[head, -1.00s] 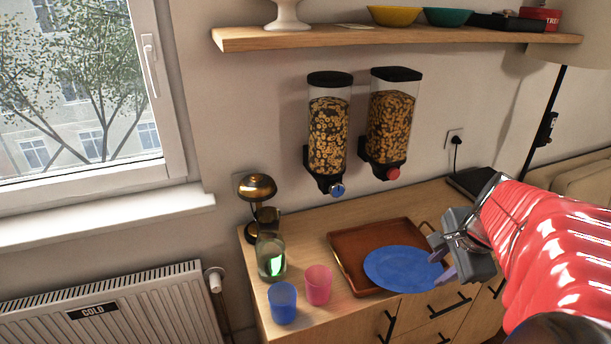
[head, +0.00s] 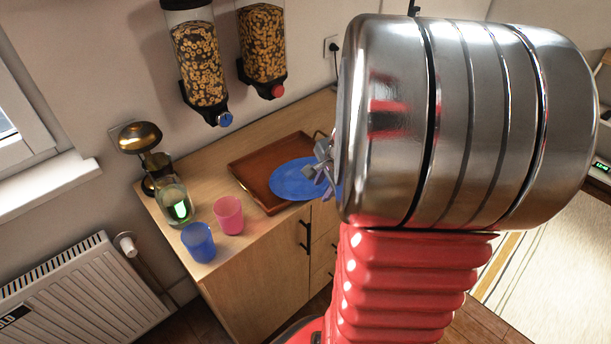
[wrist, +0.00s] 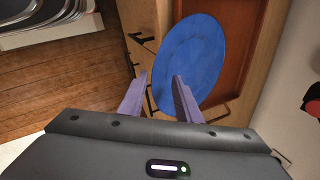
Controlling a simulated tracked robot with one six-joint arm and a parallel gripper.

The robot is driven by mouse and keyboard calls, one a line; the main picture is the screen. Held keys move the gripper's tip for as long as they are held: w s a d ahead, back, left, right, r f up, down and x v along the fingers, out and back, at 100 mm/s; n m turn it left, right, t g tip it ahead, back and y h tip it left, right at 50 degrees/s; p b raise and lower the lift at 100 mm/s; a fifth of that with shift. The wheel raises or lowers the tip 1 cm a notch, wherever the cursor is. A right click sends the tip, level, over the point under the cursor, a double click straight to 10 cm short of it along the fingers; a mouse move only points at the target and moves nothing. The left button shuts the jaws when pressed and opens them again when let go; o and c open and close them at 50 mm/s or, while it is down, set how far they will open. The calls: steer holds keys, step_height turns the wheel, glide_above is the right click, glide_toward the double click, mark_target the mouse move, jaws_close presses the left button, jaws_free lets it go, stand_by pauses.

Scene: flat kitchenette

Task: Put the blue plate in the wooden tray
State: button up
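The blue plate (head: 298,180) lies over the front right part of the brown wooden tray (head: 262,151) on the counter. In the wrist view the plate (wrist: 192,55) covers part of the tray (wrist: 240,45) and its rim, and reaches over the counter edge. My gripper (head: 320,172) is at the plate's right side in the head view, partly hidden by my arm. In the wrist view my gripper's (wrist: 160,75) fingers are apart. One finger overlaps the plate and the other is beyond its edge. I cannot tell whether they touch it.
A pink cup (head: 228,215), a blue cup (head: 198,242), a glass jar (head: 174,204) and a brass lamp (head: 143,140) stand left of the tray. Two cereal dispensers (head: 197,60) (head: 262,50) hang on the wall above. My arm hides the counter's right part.

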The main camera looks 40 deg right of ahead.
steer(key=shift+x, duration=0.9)
steer(key=shift+c, duration=0.4)
jaws_close()
